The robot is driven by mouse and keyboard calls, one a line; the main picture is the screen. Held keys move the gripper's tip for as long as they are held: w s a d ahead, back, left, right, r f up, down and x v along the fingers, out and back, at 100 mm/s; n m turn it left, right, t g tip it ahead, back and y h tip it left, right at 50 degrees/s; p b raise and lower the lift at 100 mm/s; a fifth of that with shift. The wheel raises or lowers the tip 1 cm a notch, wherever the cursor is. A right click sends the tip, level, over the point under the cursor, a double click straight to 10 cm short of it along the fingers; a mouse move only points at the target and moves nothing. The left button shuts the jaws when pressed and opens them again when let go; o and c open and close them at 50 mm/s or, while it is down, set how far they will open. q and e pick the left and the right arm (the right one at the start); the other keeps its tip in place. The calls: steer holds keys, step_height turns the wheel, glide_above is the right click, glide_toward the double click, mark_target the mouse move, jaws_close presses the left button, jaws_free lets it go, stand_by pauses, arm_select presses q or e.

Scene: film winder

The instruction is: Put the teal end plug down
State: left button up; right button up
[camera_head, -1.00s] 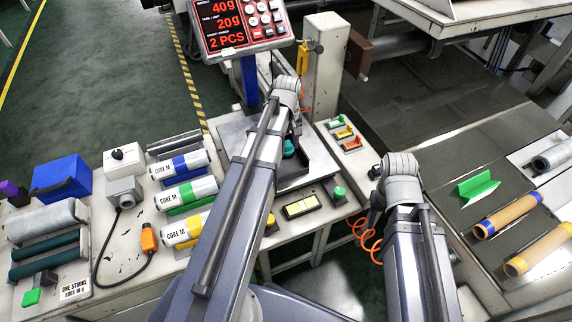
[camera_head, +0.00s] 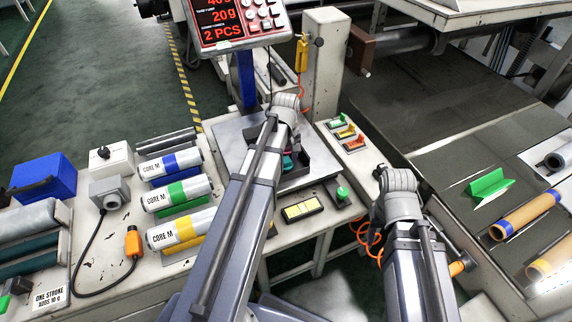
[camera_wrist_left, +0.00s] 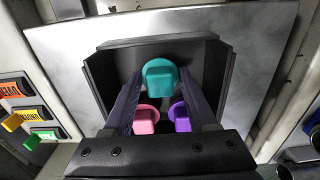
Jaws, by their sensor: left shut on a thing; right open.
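The teal end plug (camera_wrist_left: 160,78) is gripped between the fingertips of my left gripper (camera_wrist_left: 160,84), in the left wrist view. A bit of the plug (camera_head: 287,163) shows beside my left arm in the head view. It is within the walls of a dark open tray (camera_wrist_left: 103,76); I cannot tell whether it touches the tray floor. A pink plug (camera_wrist_left: 146,119) and a purple plug (camera_wrist_left: 180,117) show nearer the gripper body, partly hidden by it. My right arm is at the right in the head view, but its gripper fingers are hidden.
The tray sits on the metal scale plate (camera_head: 234,133), below the red scale display (camera_head: 238,22). Labelled CORE M rolls (camera_head: 178,195) lie to the left. A grey post (camera_head: 322,60) stands behind.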

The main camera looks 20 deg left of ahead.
mark_target(286, 159)
arm_select(q)
steer(key=shift+r, duration=0.1)
steer(key=o, duration=1.3)
step_height(286, 159, up, 12)
steer(key=p, duration=1.2)
steer(key=s+d+m, duration=0.6)
steer(key=s+d, duration=0.1)
steer(key=d, duration=0.4)
steer(key=s+d+m+y, duration=0.1)
steer(key=s+d+m, duration=0.6)
steer(key=d, duration=0.4)
steer(key=shift+s, duration=0.35)
